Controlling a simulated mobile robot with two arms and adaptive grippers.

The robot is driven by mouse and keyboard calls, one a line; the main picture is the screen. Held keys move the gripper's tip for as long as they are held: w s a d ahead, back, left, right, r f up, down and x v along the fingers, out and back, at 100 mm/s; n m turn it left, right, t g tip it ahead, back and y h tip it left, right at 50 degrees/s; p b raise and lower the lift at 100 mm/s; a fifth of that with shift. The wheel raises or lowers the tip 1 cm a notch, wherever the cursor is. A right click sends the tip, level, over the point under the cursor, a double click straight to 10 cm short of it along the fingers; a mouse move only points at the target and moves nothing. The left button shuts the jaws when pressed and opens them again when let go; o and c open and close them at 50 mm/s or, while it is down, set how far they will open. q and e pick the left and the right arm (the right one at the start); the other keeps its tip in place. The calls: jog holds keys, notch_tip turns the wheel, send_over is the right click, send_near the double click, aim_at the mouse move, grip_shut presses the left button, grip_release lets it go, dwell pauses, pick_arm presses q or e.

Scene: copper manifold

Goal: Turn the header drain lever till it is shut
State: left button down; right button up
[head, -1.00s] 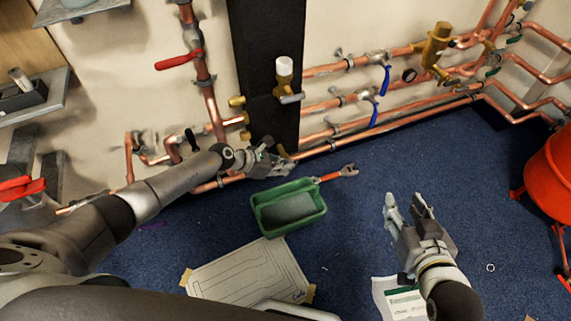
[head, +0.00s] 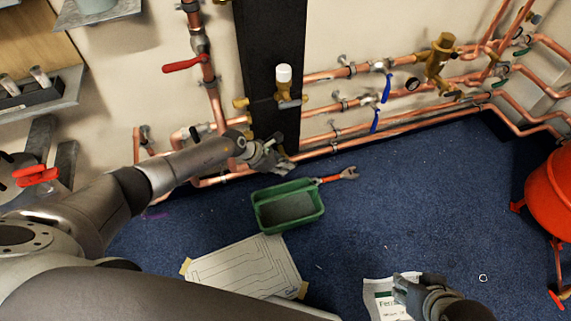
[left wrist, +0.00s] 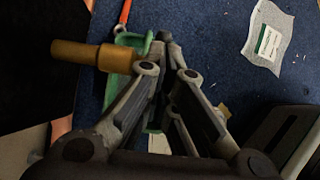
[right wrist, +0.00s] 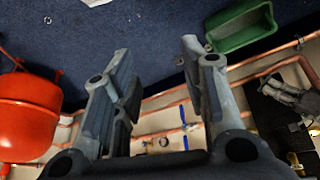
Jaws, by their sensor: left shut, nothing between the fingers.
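Several levers show on the copper pipework in the head view, and I cannot tell for certain which is the header drain lever. A red lever (head: 184,64) sticks out left from the upright pipe. A small black lever (head: 195,131) sits lower, beside my left forearm. Two blue levers (head: 387,88) (head: 375,121) hang on the right-hand pipes. My left gripper (head: 282,167) is shut and empty at the foot of the black column. In the left wrist view a brass stub (left wrist: 85,54) is close beside its fingers. My right gripper (right wrist: 158,45) is open and empty.
A green tray (head: 262,213) and a red-handled wrench (head: 335,176) lie on the blue floor below the left gripper. A taped drawing (head: 245,270) and a printed sheet (head: 383,300) lie nearer. A red container (head: 550,195) stands at right.

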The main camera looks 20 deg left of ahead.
pick_arm(q)
jog(key=shift+w+d+r+y+p, duration=0.1)
jog(key=shift+r+y+p, duration=0.2)
jog(key=shift+p, duration=0.25)
jog(key=shift+w+d+g+y+p, duration=0.2)
jog(key=shift+d+g+y+p, duration=0.05)
jog(key=shift+g+y+p, duration=0.75)
jog(key=shift+w+y, duration=0.1)
jog(key=shift+y, duration=0.2)
jog(key=shift+w+d+b, duration=0.2)
jog(key=shift+d+b, duration=0.15)
jog(key=shift+b, duration=0.1)
jog(key=shift+r, duration=0.1)
pick_arm(e)
jog(key=shift+g, duration=0.8)
jog(key=f, duration=0.1)
jog(key=s+f, duration=0.1)
jog(key=f, duration=0.1)
jog(key=shift+s+d+f, duration=0.25)
jog(key=shift+f, duration=0.1)
pick_arm(q)
jog(key=shift+d, duration=0.3)
jog(key=shift+r, duration=0.15)
pick_arm(e)
jog(key=shift+w, duration=0.1)
